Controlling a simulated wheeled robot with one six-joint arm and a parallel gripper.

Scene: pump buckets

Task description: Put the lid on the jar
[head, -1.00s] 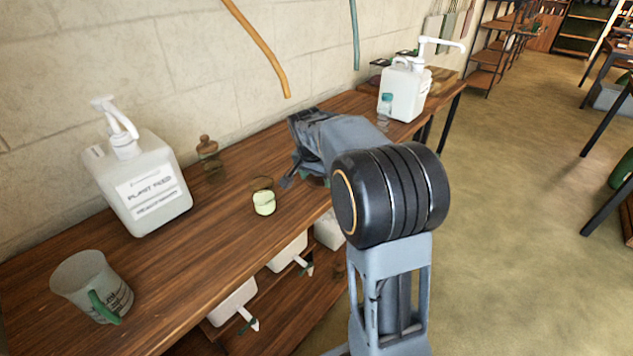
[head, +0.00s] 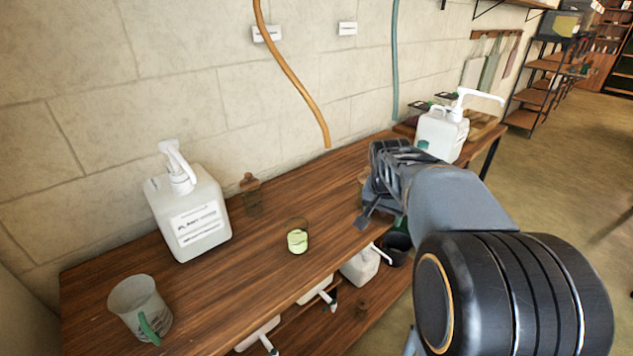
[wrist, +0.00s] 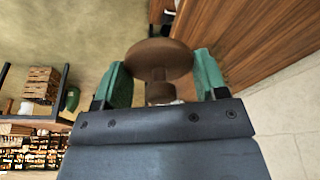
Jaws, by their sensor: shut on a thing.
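The lid is a brown round wooden disc (wrist: 160,58) with a knob, seen in the wrist view between the green pads of my gripper (wrist: 162,82). My gripper is shut on it, around the knob side. In the head view my gripper (head: 372,212) is over the front part of the bench, to the right of the jar and apart from it; the lid is mostly hidden there. The jar (head: 298,240) is small clear glass with pale green contents, upright on the bench. Its top looks open.
The wooden bench (head: 215,285) runs along the wall. A white pump jug (head: 190,215), a brown-topped glass vessel (head: 250,190) and a measuring cup (head: 138,310) stand left; another pump jug (head: 440,135) stands behind my gripper. An orange hose (head: 290,75) hangs above.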

